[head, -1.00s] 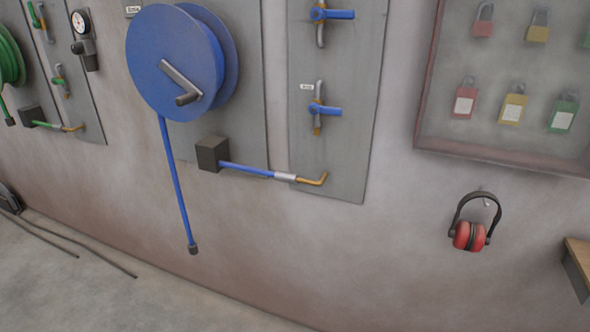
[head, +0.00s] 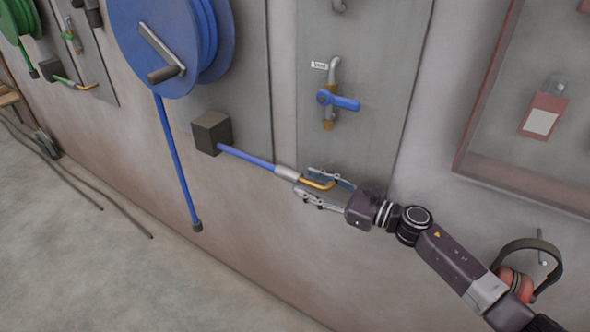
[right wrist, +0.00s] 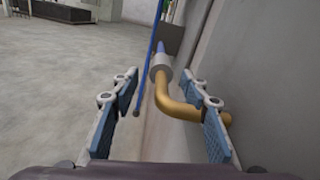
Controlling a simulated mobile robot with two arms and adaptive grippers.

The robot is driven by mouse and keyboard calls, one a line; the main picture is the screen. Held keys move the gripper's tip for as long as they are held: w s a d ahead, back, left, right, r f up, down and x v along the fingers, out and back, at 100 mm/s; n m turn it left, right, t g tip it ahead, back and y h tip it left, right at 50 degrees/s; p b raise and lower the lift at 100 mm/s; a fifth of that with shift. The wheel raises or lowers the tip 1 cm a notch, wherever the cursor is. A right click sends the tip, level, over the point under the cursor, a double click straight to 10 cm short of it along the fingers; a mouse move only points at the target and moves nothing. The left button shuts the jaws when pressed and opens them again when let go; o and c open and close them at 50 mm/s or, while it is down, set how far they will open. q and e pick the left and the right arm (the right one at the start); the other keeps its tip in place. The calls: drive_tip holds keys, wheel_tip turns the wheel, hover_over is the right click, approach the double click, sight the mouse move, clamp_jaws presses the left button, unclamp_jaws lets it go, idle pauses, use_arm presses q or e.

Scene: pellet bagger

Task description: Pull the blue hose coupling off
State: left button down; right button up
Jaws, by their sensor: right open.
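The blue hose coupling is a silver sleeve (head: 287,173) at the end of a short blue hose (head: 246,158). In the right wrist view the sleeve (right wrist: 161,66) lies ahead between the open fingers (right wrist: 165,100), beyond the brass bend (right wrist: 180,107). Neither finger visibly touches the sleeve. My left gripper is not in view.
A dark block (head: 211,132) holds the hose's other end. A blue reel (head: 150,40) with a hanging hose (head: 176,165) is at left. A blue-handled valve (head: 338,101) sits above. Red ear muffs (head: 515,281) and a lock cabinet (head: 487,150) are at right.

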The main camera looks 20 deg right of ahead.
sight(290, 176)
drive_tip(key=p+x, duration=0.1)
drive_tip(key=x, duration=0.4)
drive_tip(key=shift+w, duration=0.15)
drive_tip(key=shift+w+a, duration=0.3)
drive_tip(key=shift+w, duration=0.1)
clamp_jaws()
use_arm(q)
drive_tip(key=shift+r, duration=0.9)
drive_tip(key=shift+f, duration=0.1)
use_arm(e)
drive_tip(key=shift+f, duration=0.1)
